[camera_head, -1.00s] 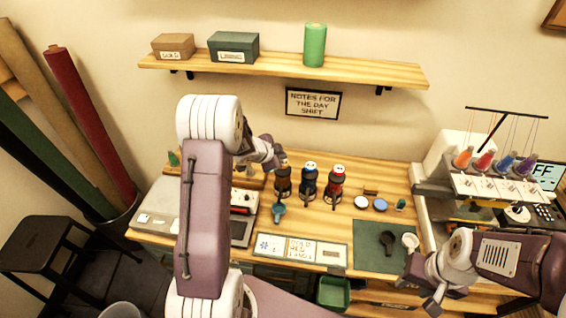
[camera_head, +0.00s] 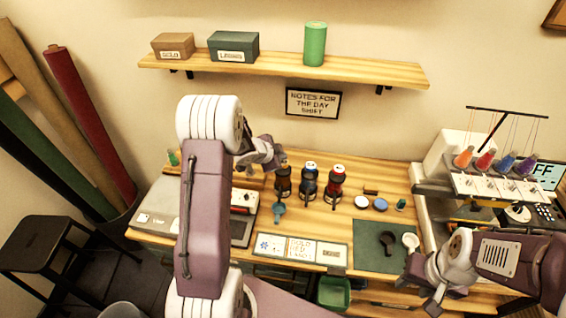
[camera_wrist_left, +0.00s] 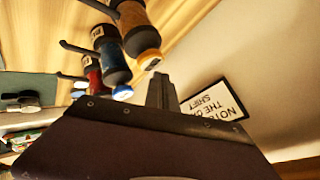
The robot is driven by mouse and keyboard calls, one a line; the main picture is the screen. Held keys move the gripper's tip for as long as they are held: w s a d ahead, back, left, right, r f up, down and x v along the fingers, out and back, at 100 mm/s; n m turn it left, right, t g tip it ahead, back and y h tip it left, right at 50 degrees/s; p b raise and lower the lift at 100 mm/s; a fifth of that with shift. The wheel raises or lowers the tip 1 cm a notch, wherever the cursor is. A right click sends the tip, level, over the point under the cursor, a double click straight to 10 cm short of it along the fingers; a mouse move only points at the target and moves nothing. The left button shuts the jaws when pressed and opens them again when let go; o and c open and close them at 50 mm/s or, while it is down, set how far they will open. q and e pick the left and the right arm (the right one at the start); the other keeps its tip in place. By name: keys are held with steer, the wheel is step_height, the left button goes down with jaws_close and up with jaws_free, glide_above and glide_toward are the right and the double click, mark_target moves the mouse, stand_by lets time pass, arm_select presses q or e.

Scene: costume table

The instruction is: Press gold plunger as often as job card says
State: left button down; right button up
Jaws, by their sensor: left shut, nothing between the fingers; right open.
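The gold plunger bottle (camera_head: 283,181) stands upright on the table, leftmost of three. In the left wrist view it shows a yellow-gold cap (camera_wrist_left: 146,57). My left gripper (camera_head: 277,157) is shut and empty, close by the gold bottle's top. Its fingertips also show in the left wrist view (camera_wrist_left: 161,88), beside the gold cap; I cannot tell whether they touch it. The blue bottle (camera_head: 309,182) and the red bottle (camera_head: 335,183) stand to the right. The job card (camera_head: 301,249) lies at the front edge; its small print is not clearly legible. My right gripper (camera_head: 432,290) is open at the front right.
A green mat (camera_head: 371,258) with a dark and a white round tool lies front right. An embroidery machine (camera_head: 492,187) stands at the right. Small round discs (camera_head: 380,204) lie right of the bottles. A shelf (camera_head: 280,71) and a framed sign (camera_head: 313,103) are behind.

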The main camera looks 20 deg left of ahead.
arm_select(q)
steer(key=shift+f, duration=0.25)
steer(key=shift+f+b, duration=0.8)
steer(key=shift+f, duration=0.1)
stand_by(0.8)
steer(key=shift+r+p, duration=1.25)
steer(key=shift+p, duration=0.05)
steer(key=shift+r, duration=0.1)
step_height(320, 180, up, 5)
steer(key=p, duration=0.5)
